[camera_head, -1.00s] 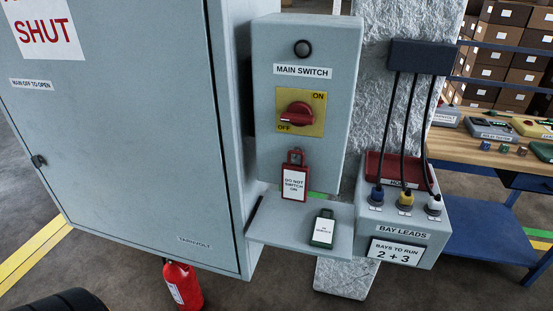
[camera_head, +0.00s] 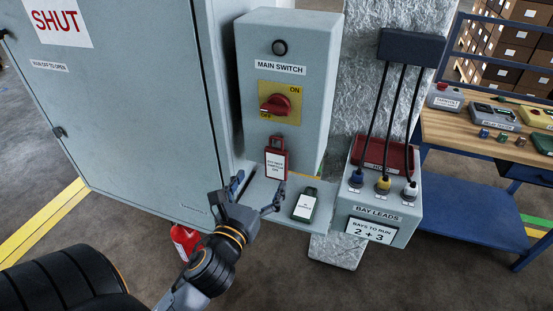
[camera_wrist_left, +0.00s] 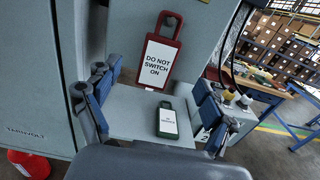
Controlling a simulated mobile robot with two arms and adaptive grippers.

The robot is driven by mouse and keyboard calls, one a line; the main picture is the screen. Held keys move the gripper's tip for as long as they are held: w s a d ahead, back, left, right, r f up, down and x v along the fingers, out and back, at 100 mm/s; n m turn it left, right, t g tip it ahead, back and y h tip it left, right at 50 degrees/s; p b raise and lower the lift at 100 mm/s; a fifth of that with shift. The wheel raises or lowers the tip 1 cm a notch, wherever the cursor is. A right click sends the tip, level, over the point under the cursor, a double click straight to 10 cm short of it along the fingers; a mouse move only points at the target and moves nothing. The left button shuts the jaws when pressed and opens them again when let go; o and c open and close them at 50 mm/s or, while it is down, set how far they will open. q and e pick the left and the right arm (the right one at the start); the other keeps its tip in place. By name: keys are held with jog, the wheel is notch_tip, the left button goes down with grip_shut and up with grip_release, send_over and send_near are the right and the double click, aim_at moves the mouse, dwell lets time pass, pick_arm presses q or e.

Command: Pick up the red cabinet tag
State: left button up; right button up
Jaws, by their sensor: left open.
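The red cabinet tag (camera_head: 276,159) stands upright against the front of the main switch box, just above the small shelf. Its white label reads "DO NOT SWITCH ON" in the left wrist view (camera_wrist_left: 159,58). My left gripper (camera_head: 257,195) is open and empty in front of the shelf, below and short of the tag. In the left wrist view its fingers (camera_wrist_left: 154,110) spread on both sides, with the tag above and beyond them. A dark green tag (camera_head: 305,205) with a white label lies on the shelf (camera_head: 266,189), right of the red tag. My right gripper is not in view.
The main switch box (camera_head: 285,73) has a red rotary switch (camera_head: 275,104). A large grey cabinet (camera_head: 130,110) is at left. The bay leads box (camera_head: 382,210) with plugged cables is at right. A red fire extinguisher (camera_head: 184,241) stands below. A workbench (camera_head: 450,128) is at far right.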

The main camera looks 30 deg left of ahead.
aim_at(275, 158)
pick_arm(q)
jog(key=p+x, duration=0.2)
jog(key=x, duration=0.5)
jog(key=shift+d+r+p, duration=0.15)
jog(key=shift+p, duration=0.2)
jog(key=shift+w, duration=0.5)
jog(key=shift+s, duration=0.1)
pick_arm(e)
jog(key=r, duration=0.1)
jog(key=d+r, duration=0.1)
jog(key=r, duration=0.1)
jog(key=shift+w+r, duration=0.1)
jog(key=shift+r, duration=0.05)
pick_arm(q)
jog(key=c, duration=1.2)
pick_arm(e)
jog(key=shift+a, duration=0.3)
pick_arm(q)
jog(key=shift+c, duration=0.2)
